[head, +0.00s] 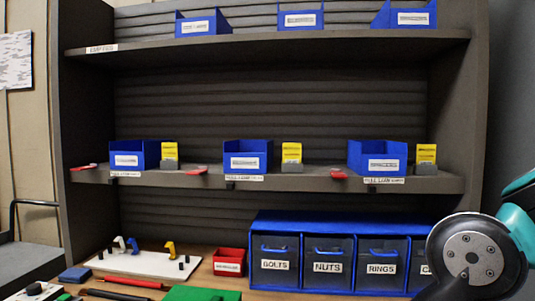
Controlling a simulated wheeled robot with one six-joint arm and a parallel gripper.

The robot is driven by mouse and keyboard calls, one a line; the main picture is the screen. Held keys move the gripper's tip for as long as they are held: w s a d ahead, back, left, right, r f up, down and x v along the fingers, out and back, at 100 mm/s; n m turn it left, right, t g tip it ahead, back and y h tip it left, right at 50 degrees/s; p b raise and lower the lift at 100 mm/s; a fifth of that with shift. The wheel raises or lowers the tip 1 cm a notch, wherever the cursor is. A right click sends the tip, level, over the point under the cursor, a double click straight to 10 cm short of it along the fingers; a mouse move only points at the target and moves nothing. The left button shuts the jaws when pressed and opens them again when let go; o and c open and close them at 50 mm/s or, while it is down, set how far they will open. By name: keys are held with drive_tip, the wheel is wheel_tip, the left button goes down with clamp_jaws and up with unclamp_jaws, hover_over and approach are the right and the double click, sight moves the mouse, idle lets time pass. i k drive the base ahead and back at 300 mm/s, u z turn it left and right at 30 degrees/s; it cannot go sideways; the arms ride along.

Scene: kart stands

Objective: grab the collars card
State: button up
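Three yellow cards stand upright in small grey holders on the middle shelf: a left card (170,150), a middle card (291,152) and a right card (426,153). Each is just right of a blue bin. Their print is too small to read, so I cannot tell which is the collars card. My gripper is not in view; only a dark and teal part of my arm shows at the lower right, in front of the drawer unit's right end.
Blue bins (247,155) share the middle shelf (310,180) with red items (195,172) at its front. The upper shelf holds more blue bins (301,18). Below are a blue drawer unit (330,226), a red bin (229,262) and a white board (140,263) with hooks.

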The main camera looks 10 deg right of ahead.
sight(169, 149)
drive_tip(key=u, duration=2)
drive_tip(key=i, duration=2.35)
drive_tip(key=z, duration=2.5)
